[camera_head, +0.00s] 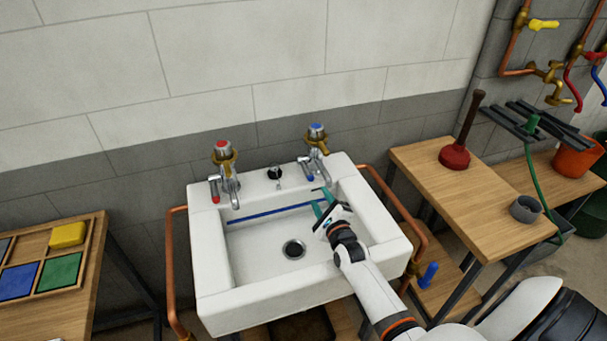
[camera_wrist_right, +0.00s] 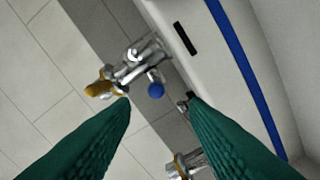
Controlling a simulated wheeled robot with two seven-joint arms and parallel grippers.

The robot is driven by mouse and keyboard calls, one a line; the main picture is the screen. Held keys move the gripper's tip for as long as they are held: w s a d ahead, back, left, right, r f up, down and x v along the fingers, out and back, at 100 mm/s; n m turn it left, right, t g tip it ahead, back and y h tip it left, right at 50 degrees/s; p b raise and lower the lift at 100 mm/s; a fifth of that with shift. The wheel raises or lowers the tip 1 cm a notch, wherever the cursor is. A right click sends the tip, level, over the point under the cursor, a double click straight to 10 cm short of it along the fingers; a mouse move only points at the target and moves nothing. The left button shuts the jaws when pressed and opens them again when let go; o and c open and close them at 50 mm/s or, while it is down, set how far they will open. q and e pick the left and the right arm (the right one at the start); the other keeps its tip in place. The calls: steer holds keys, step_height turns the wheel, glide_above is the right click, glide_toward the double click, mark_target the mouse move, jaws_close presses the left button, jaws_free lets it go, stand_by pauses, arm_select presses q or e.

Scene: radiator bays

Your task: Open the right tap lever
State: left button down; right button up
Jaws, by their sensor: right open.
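The right tap (camera_head: 317,139) is chrome with a brass collar and a blue-marked top. It stands on the back right of the white sink (camera_head: 215,294). Its lever (camera_head: 307,171) is chrome with a blue end, which shows as a blue knob (camera_wrist_right: 156,90) in the right wrist view. My right gripper (camera_head: 321,201) is over the right part of the basin, below and in front of this tap, with its teal fingers apart and empty. In the wrist view, the blue end appears between the fingertips, with no visible contact. My left gripper is not in view.
The left tap (camera_head: 226,168) has a red top and red-ended lever. A small black-topped fitting (camera_head: 275,174) sits between the taps. Copper pipes (camera_head: 172,262) flank the sink. A wooden table (camera_head: 480,212) with a red plunger (camera_head: 455,156) stands right; a block tray (camera_head: 92,243) is left.

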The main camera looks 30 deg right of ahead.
mark_target(311, 180)
steer(key=b+x, duration=0.7)
steer(key=x, duration=0.2)
steer(key=shift+w, duration=0.25)
steer(key=shift+w+d+r+b, duration=0.1)
steer(key=shift+w+r+b, duration=0.05)
steer(key=shift+w+b, duration=0.25)
steer(key=shift+w+d+r+b, duration=0.1)
steer(key=shift+w+b, duration=0.3)
steer(key=shift+w, duration=0.05)
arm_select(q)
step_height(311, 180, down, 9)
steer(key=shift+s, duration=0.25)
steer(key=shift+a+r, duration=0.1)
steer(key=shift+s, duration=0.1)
arm_select(e)
jaws_close()
